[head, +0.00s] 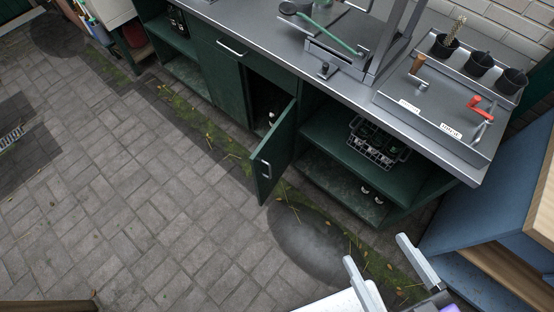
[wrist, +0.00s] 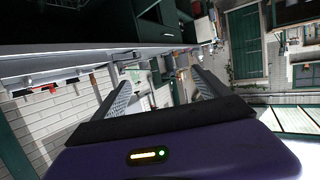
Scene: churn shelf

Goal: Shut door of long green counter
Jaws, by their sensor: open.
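The long green counter (head: 215,85) runs diagonally across the upper part of the head view under a grey metal top. My gripper (head: 383,262) is at the lower right of the head view, open and empty, apart from the door. Its two fingers also show in the wrist view (wrist: 160,92). I cannot make out the door in the wrist view.
Open shelves right of the door hold a crate of bottles (head: 375,145). A blue cabinet (head: 480,215) stands at the right, close to my gripper. A drawer with a bar handle (head: 232,48) is shut. The paving (head: 150,190) in front and to the left is clear.

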